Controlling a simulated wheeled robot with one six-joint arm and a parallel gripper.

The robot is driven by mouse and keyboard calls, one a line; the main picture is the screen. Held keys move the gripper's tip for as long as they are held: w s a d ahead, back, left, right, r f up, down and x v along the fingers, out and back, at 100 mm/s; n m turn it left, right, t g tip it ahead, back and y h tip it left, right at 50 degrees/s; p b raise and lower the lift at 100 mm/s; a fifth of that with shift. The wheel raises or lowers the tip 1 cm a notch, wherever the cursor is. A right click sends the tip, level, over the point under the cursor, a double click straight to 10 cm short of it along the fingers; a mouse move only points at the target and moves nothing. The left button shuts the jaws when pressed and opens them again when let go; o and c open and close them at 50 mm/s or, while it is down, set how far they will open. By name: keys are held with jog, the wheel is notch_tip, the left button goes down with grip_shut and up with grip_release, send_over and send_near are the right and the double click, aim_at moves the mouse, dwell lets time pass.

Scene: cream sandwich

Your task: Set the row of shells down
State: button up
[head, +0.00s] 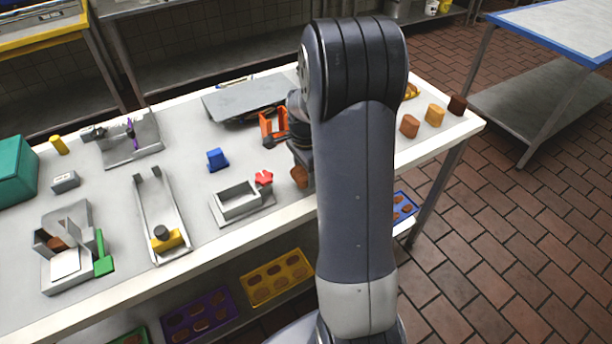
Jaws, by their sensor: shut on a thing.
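My gripper (303,165) points down near the middle of the table, mostly hidden behind my own arm. It is shut on a brown piece, the row of shells (299,177), whose left end shows just below it. The rest of the row is hidden, and I cannot tell whether it touches the table. Short brown and tan stacks (435,114) stand at the table's right end.
The white table (200,175) holds a grey frame with a red knob (240,202), a blue block (217,159), an orange holder (272,124), a grey plate (245,102), a channel with a yellow slider (165,240) and a green-handled fixture (75,255). Coloured trays (278,278) lie below.

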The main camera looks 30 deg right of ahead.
jog(key=shift+f, duration=1.15)
jog(key=shift+f, duration=0.1)
jog(key=o, duration=1)
jog(key=shift+c, duration=0.2)
notch_tip(320, 180, up, 12)
jog(key=shift+r, duration=0.15)
